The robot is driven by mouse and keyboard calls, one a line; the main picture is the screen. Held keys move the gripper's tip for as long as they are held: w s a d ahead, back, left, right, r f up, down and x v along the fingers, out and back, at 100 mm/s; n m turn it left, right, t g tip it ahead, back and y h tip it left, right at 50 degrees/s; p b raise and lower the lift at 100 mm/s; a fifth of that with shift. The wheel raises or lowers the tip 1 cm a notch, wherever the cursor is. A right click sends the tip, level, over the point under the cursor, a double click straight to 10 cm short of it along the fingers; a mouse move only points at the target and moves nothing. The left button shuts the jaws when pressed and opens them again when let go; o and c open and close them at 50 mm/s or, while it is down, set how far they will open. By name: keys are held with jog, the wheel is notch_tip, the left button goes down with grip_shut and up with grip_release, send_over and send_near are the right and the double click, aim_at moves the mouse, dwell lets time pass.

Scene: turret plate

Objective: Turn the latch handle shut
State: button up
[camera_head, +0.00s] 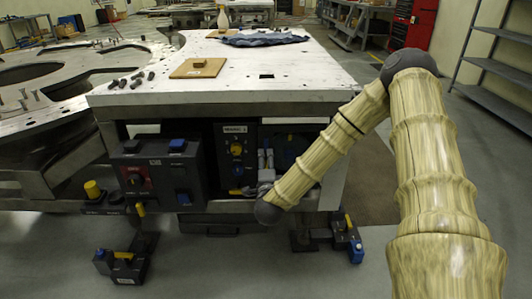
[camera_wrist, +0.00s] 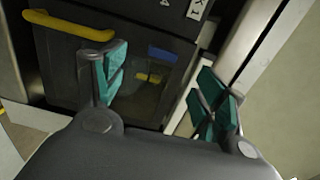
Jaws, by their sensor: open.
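My gripper (camera_wrist: 162,84) is open and empty in the wrist view, its teal-padded fingers wide apart. Between and behind them is a dark recessed panel (camera_wrist: 148,90) with a short blue bar (camera_wrist: 161,53). A curved yellow handle (camera_wrist: 68,25) crosses the upper left, beyond the left finger and apart from it. It looks like a handle on the dark unit, but I cannot tell whether it is the latch handle or how far it is turned. In the head view my gripper (camera_head: 266,163) is low at the front of the bench, partly hidden by my arm.
A metal bench (camera_head: 290,75) with wooden boards and a blue cloth (camera_head: 258,38) stands above the panels. A control box (camera_head: 157,180) with a red switch is to the left. Small blocks with blue and yellow parts (camera_head: 122,265) stand low in front.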

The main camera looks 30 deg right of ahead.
aim_at(266, 145)
jog(key=shift+m, duration=0.3)
jog(key=x, duration=1.1)
jog(key=shift+d+r, duration=0.25)
jog(key=shift+r, duration=0.05)
jog(key=c, duration=1)
